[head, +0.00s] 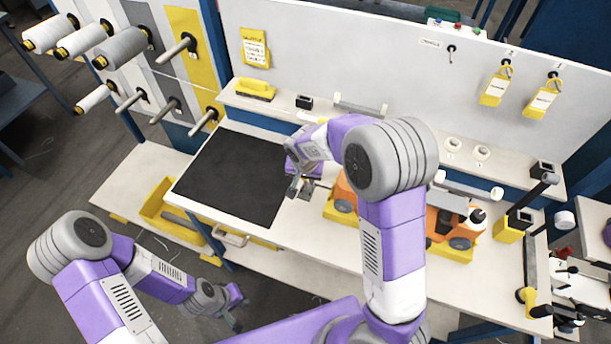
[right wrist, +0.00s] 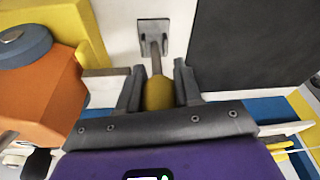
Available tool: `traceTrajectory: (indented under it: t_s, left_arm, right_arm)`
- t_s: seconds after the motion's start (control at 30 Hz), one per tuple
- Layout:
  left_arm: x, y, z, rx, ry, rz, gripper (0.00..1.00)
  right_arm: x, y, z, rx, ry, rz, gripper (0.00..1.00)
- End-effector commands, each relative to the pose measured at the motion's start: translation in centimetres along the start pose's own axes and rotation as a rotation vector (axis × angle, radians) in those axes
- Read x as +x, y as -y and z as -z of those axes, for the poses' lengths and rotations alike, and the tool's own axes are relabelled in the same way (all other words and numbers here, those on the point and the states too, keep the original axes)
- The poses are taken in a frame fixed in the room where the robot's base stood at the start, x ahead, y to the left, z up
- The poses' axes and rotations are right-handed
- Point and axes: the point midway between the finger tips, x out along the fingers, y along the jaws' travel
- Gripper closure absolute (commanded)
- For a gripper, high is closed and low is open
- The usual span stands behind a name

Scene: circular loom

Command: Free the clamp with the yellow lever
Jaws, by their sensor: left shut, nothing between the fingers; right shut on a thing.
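The yellow lever (right wrist: 159,93) sits between the two fingers of my right gripper (right wrist: 158,88) in the right wrist view. A grey metal rod runs from the lever to a small grey bracket (right wrist: 153,28) on the white bench top, which looks like the clamp. In the head view my right gripper (head: 300,187) is low over the bench, between the black mat and the orange machine. The lever is hidden there by the gripper and arm. My left gripper (head: 236,308) is shut and empty, low in front of the bench.
The black mat (head: 235,175) lies left of my right gripper. An orange machine (head: 445,205) on a yellow base stands close on its right. A shelf (head: 400,140) with small items runs behind. A yellow tray (head: 160,205) and spools (head: 120,47) are at the left.

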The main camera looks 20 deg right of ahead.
Motion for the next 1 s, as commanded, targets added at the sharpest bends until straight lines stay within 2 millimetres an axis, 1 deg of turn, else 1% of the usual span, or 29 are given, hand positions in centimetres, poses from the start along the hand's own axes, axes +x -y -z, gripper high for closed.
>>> traceTrajectory:
  t_s: [0.03,0.8,0.83,0.97,1.0]
  left_arm:
    - [0.0,0.0,0.0,0.0,0.0,0.0,1.0]
    - [0.02,0.01,0.0,0.0,0.0,0.0,1.0]
    - [0.02,0.01,0.0,0.0,0.0,0.0,1.0]
    - [0.02,0.01,0.0,0.0,0.0,0.0,1.0]
    - [0.02,0.01,0.0,0.0,0.0,0.0,1.0]
  right_arm:
    - [0.03,0.25,-0.38,-0.002,0.007,0.002,1.0]
    - [0.1,0.27,-0.44,-0.004,0.008,0.001,1.0]
    - [0.1,0.27,-0.45,-0.004,0.008,0.001,0.63]
    - [0.09,0.2,-0.34,-0.003,0.007,0.001,0.43]
    - [0.08,0.17,-0.3,-0.003,0.006,0.001,0.41]
